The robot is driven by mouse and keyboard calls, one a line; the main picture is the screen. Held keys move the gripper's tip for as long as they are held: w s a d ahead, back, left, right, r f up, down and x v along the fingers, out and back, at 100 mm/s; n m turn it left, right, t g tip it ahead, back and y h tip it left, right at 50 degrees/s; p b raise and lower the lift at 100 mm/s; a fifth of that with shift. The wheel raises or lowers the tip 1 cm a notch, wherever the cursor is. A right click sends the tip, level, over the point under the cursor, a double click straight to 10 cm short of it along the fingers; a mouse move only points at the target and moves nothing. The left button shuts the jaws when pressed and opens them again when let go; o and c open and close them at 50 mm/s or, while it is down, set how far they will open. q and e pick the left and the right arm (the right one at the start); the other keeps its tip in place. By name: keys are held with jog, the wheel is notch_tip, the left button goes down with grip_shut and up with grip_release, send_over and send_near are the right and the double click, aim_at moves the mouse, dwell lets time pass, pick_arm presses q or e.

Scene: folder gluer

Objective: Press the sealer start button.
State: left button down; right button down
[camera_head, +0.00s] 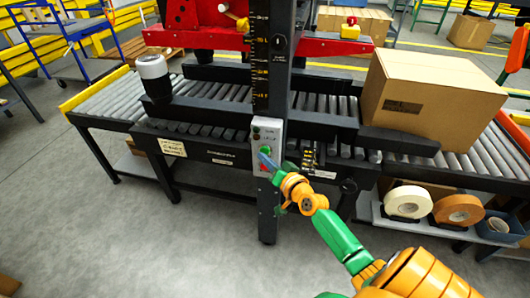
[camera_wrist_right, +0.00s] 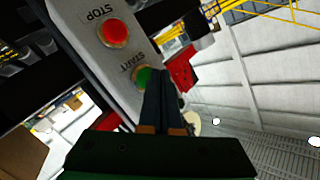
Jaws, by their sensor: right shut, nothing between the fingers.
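The sealer's grey control panel (camera_head: 267,131) is on the dark post in the middle of the head view. In the right wrist view the panel (camera_wrist_right: 119,63) appears upside down, with a round green button (camera_wrist_right: 139,77) labelled START and a red button (camera_wrist_right: 113,33) labelled STOP. My right gripper (camera_head: 266,158) is shut and empty, its tips at the front of the panel. In the wrist view the closed fingers (camera_wrist_right: 162,84) overlap the green button's right side. I cannot tell whether they touch it. My left gripper is out of view.
A cardboard box (camera_head: 430,105) sits on the roller conveyor (camera_head: 105,97) right of the post. A red sealer head (camera_head: 200,28) is above the conveyor. The grey floor in front is clear.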

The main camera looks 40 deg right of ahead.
jog(key=shift+w+d, duration=0.15)
jog(key=shift+d, duration=0.05)
jog(key=shift+w+d, duration=0.15)
jog(key=shift+d, duration=0.05)
dwell(0.5)
jog(key=shift+s+a, duration=0.45)
jog(key=shift+a, duration=0.1)
jog(key=shift+p, duration=0.3)
